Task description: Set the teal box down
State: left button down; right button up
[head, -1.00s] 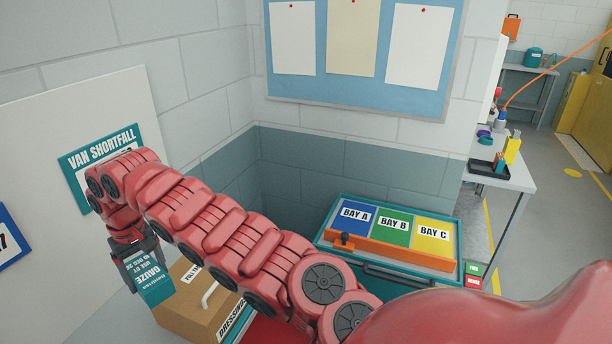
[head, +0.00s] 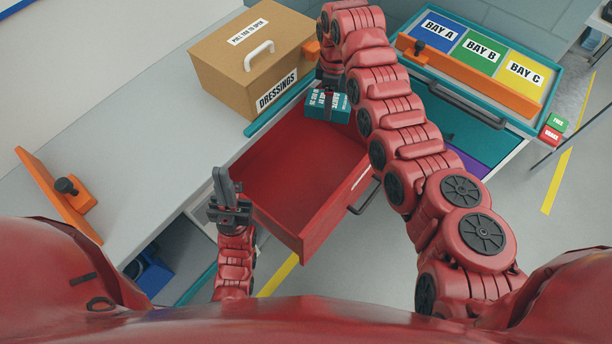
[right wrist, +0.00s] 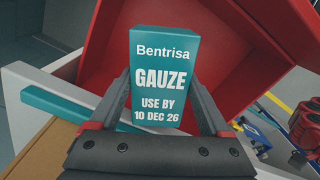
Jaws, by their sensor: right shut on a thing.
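The teal box (head: 322,108) is labelled Bentrisa Gauze, use by 10 Dec 26. My right gripper (head: 333,86) is shut on it, over the far end of an open red drawer (head: 265,168). In the right wrist view the teal box (right wrist: 163,85) is between both fingers, with red drawer walls behind it. I cannot tell whether the box touches the drawer. The drawer's visible floor is bare. My left gripper (head: 224,182) is empty beside the drawer's near left side, its fingers close together.
A brown dressings box (head: 232,75) with a white handle stands on the grey counter (head: 140,130) left of the drawer. A teal-framed tray with bays A, B and C (head: 480,52) is at right. An orange panel with a black knob (head: 60,190) is at far left.

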jog(key=s+a+f+n+b, duration=0.2)
jog(key=s+a+f+n, duration=0.15)
jog(key=f+n, duration=0.55)
jog(key=n, duration=0.4)
send_over(315, 181)
notch_tip(315, 181, down, 13)
jog(key=shift+s+f, duration=0.1)
jog(key=shift+f, duration=2.1)
jog(key=shift+f, duration=0.1)
jog(key=o, duration=1.3)
jog(key=shift+o, duration=0.2)
